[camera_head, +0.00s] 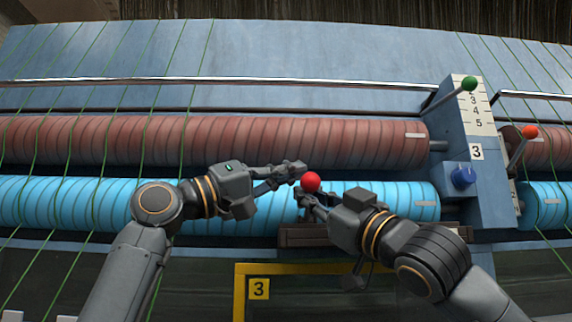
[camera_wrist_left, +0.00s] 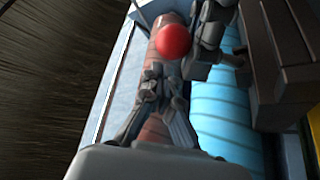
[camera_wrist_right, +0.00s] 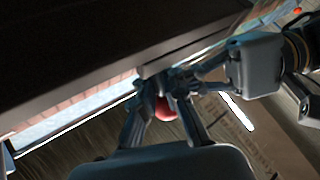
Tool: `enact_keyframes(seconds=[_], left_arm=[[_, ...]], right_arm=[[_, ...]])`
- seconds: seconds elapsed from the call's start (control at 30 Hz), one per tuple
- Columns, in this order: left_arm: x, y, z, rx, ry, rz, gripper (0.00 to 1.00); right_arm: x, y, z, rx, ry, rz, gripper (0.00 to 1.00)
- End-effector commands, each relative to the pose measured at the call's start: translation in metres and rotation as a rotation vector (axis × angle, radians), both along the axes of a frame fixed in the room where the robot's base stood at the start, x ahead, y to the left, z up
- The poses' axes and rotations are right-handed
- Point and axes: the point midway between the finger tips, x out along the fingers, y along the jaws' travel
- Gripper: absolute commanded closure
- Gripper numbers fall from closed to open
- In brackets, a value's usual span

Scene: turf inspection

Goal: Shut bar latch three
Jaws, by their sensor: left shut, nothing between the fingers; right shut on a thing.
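The red ball knob (camera_head: 311,182) of the bar latch stands in front of the blue roller, above the yellow number 3 plate. My right gripper (camera_head: 305,200) is shut on the latch handle just below the knob; its fingers hide most of the handle. The knob shows between its fingers in the right wrist view (camera_wrist_right: 165,108). My left gripper (camera_head: 297,170) is shut and empty, just left of and slightly above the knob. In the left wrist view the knob (camera_wrist_left: 173,42) lies beyond the left fingertips (camera_wrist_left: 153,80). I cannot tell whether they touch.
A dark brown block (camera_head: 292,236) sits under the right gripper, near the yellow frame (camera_head: 239,298) marked 3. The blue roller (camera_head: 60,205) and brown roller (camera_head: 80,140) run behind.

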Motion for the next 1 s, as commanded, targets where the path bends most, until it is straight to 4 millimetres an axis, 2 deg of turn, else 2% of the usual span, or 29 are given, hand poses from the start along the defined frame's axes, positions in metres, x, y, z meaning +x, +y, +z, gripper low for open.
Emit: enact_keyframes(seconds=[1.0], left_arm=[[-0.016, -0.006, -0.018, 0.006, -0.059, -0.005, 1.00]], right_arm=[[0.000, -0.002, 0.001, 0.003, -0.001, -0.003, 1.00]])
